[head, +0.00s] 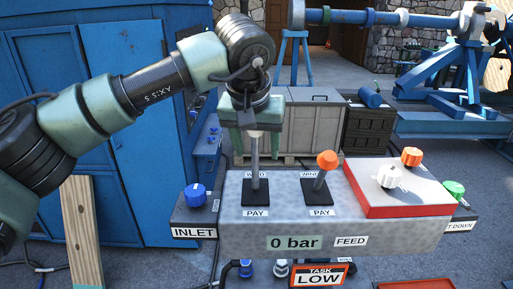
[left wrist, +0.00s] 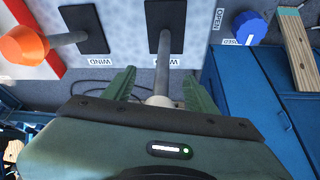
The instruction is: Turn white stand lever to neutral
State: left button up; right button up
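The white stand lever (head: 254,172) rises from a black slotted plate on the grey control box, between a WIND label behind and a PAY label in front. Its white knob (left wrist: 160,101) shows in the left wrist view; in the head view the gripper mostly hides it. The shaft reaches toward the WIND side in the wrist view; its exact tilt is hard to tell. My left gripper (head: 251,148) is above the lever, pointing down. Its green fingers stand apart on either side of the knob, with visible gaps in the wrist view (left wrist: 160,92). My right gripper is out of view.
An orange-knobbed lever (head: 327,160) stands just right on the same control box (head: 235,237). A red-edged panel (head: 410,211) with white and orange knobs is further right. A blue INLET knob (head: 195,194) is left.

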pick_arm(q)
jog(key=shift+s+r, duration=0.1)
jog(key=shift+r, duration=0.05)
jog(key=b+v, duration=0.2)
jog(key=v, duration=0.5)
jog(key=shift+s+r, duration=0.1)
jog(key=shift+r, duration=0.1)
